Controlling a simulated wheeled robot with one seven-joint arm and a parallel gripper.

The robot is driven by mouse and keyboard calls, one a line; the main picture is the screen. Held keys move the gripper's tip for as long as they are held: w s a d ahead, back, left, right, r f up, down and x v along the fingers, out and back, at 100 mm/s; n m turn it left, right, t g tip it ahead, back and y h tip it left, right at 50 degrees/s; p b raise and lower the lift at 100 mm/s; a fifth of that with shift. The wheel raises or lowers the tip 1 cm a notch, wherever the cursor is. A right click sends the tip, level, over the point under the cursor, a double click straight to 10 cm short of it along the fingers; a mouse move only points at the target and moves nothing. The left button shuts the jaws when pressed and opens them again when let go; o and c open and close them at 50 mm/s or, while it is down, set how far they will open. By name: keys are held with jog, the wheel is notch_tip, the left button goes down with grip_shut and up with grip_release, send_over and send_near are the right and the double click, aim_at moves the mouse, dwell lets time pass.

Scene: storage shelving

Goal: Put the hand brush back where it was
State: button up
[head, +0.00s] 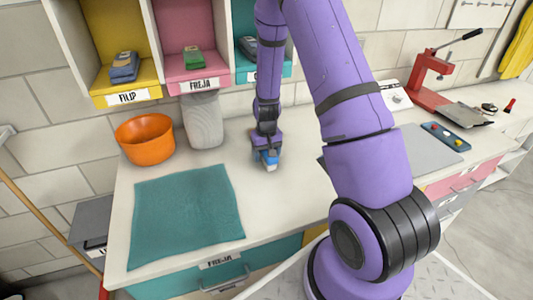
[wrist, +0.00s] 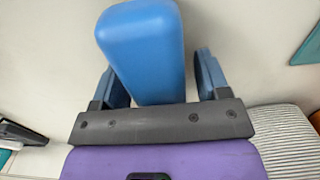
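My gripper (head: 267,156) is low over the white worktop, near its middle. A blue block-like thing (wrist: 148,50), probably the hand brush, lies between its two fingers in the wrist view. It has a smooth, rounded end. A small blue and pale part (head: 270,165) of it shows under the gripper in the head view. In the wrist view the left finger overlaps its edge, and a narrow gap shows beside the right finger. Whether the fingers press on it I cannot tell. Its underside and any bristles are hidden.
An orange bowl (head: 145,139), a ribbed grey container (head: 202,120) and a teal cloth (head: 187,215) are on the worktop at left. Yellow (head: 126,93), pink (head: 198,76) and teal (head: 262,72) cubbies above hold small items. A red press (head: 432,80) stands at right.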

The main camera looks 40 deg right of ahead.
jog(key=shift+r, duration=0.15)
notch_tip(320, 180, up, 12)
jog(key=shift+f, duration=0.1)
jog(key=s+a+r+n+t, duration=0.1)
jog(key=s+a+r, duration=0.2)
jog(key=r, duration=0.4)
jog(key=s+a+r+t, duration=0.1)
jog(key=s+a+r, duration=0.15)
jog(key=r, duration=0.35)
jog(key=s+a+r+n+t, duration=0.1)
jog(key=s+a+r, duration=0.25)
jog(key=r, duration=0.35)
jog(key=s+a+r+t, duration=0.1)
jog(key=s+r, duration=0.3)
jog(key=s, duration=0.4)
jog(key=s+a+r+n+t, duration=0.1)
jog(key=s+a+r, duration=0.2)
jog(key=s, duration=0.6)
jog(key=shift+s+r, duration=0.3)
jog(key=shift+r, duration=0.2)
